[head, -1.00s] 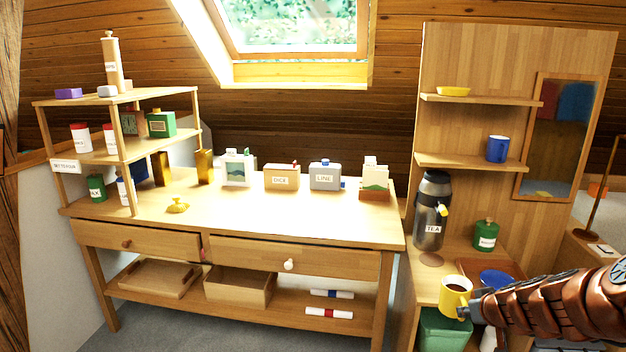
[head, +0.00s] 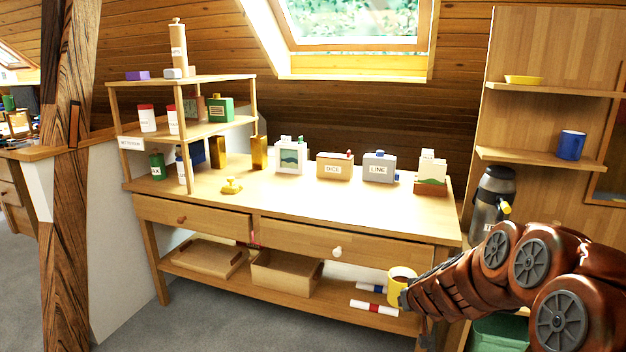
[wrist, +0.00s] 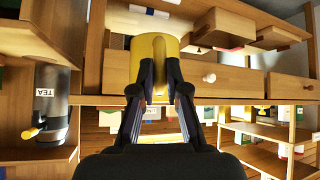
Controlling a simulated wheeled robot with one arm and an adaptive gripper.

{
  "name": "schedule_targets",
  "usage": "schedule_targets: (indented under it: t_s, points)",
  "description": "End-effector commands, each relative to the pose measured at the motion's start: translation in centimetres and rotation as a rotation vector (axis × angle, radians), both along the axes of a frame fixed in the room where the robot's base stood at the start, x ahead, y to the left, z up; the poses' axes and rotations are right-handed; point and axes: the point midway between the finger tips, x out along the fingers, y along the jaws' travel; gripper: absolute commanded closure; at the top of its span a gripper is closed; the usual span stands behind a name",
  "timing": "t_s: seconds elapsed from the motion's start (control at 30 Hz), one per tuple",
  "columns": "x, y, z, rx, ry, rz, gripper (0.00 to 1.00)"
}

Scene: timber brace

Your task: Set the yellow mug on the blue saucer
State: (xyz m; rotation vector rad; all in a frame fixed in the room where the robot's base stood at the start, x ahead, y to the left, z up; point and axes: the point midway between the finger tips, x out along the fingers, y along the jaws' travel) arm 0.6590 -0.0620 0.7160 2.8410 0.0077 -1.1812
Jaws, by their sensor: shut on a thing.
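My gripper (head: 405,297) is shut on the mug, with my arm reaching in from the right. In the wrist view the mug (wrist: 118,62) is just beyond my gripper (wrist: 160,80), whose two fingers close around its handle. The blue saucer does not show in either current view.
The workbench (head: 350,226) with drawers and a lower shelf stands behind the mug. Rolls with red and blue bands (head: 374,307) lie on that shelf. The tea dispenser (head: 490,205) and a shelf unit with a blue mug (head: 571,145) stand at right. Grey floor is clear at front left.

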Motion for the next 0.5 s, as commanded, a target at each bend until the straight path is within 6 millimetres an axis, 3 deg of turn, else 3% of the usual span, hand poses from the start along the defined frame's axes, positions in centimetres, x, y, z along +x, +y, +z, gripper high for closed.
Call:
schedule_targets:
  t_s: [0.33, 0.5]
  points:
    - [1.3, 6.8, -1.1, -0.003, -0.005, 0.035, 1.00]
    - [0.8, 6.3, 1.7, 0.000, -0.004, 0.029, 1.00]
